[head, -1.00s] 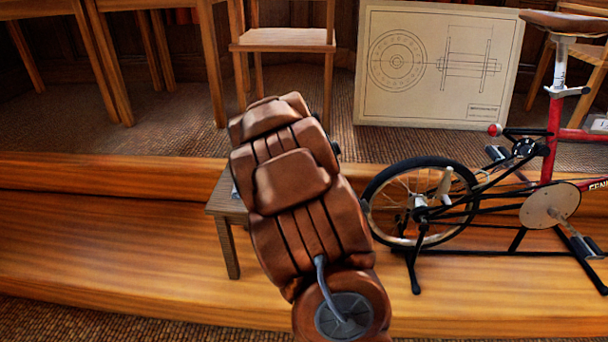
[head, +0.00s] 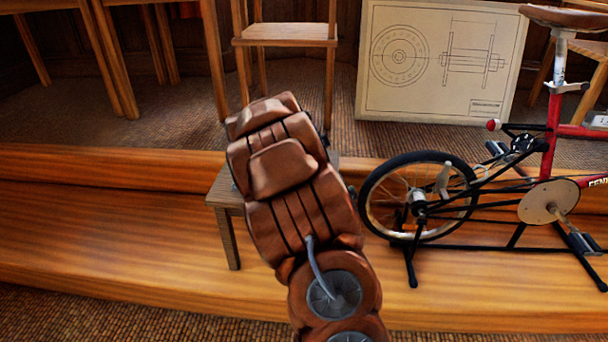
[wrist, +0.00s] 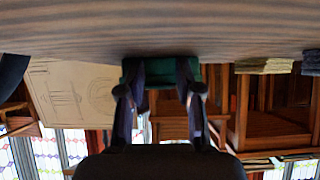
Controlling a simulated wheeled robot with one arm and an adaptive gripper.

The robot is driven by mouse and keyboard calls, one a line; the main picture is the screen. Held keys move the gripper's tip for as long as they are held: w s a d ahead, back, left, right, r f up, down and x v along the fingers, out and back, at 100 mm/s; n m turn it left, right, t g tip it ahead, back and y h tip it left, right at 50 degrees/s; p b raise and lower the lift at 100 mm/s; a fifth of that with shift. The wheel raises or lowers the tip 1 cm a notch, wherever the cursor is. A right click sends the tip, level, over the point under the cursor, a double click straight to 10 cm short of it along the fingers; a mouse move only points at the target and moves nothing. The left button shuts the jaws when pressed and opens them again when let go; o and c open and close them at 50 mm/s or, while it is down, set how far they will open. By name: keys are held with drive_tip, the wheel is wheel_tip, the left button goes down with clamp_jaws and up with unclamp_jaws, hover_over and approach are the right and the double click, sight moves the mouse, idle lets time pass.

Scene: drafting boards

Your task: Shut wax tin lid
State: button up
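My gripper (wrist: 160,85) shows in the wrist view with its two dark fingers apart, so it is open. A dark green box-like thing (wrist: 160,71) lies between and just beyond the fingertips, against the wooden surface (wrist: 160,30). It may be the wax tin, but I cannot make out a lid or whether the fingers touch it. In the head view my brown arm covers most of a small wooden table (head: 229,225), and my gripper and any tin are hidden behind it.
A bicycle on a stand (head: 415,200) is close on the right. A chair (head: 285,33) and a drawing board (head: 430,70) stand behind on the raised floor. In the wrist view, a yellowish block (wrist: 264,66) and a grey block (wrist: 312,63) sit on the surface at right.

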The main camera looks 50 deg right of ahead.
drive_tip(key=o, duration=0.4)
drive_tip(key=shift+f, duration=0.15)
drive_tip(key=shift+o, duration=0.2)
drive_tip(key=shift+r, duration=0.2)
drive_tip(key=shift+v, duration=5.85)
drive_tip(key=shift+r, duration=0.1)
drive_tip(key=s+a+r+n+g+y+p, duration=0.2)
drive_tip(key=s+a+r+y+p, duration=0.15)
drive_tip(key=a+r+p, duration=0.7)
drive_tip(key=s+a+r+n+g+y+p, duration=0.1)
drive_tip(key=s+a+r+n+y+p, duration=0.45)
drive_tip(key=a, duration=0.85)
drive_tip(key=s+a+r+n+g+p, duration=0.1)
drive_tip(key=s+a+r+g+p, duration=0.1)
drive_tip(key=s+a+r+p, duration=0.4)
drive_tip(key=s+a+r+n+g+p, duration=0.2)
drive_tip(key=s+a+r+p, duration=0.4)
drive_tip(key=s+r+p, duration=0.4)
drive_tip(key=shift+s+a+r+g, duration=0.3)
drive_tip(key=shift+s+r+g, duration=0.1)
drive_tip(key=shift+s+g, duration=0.25)
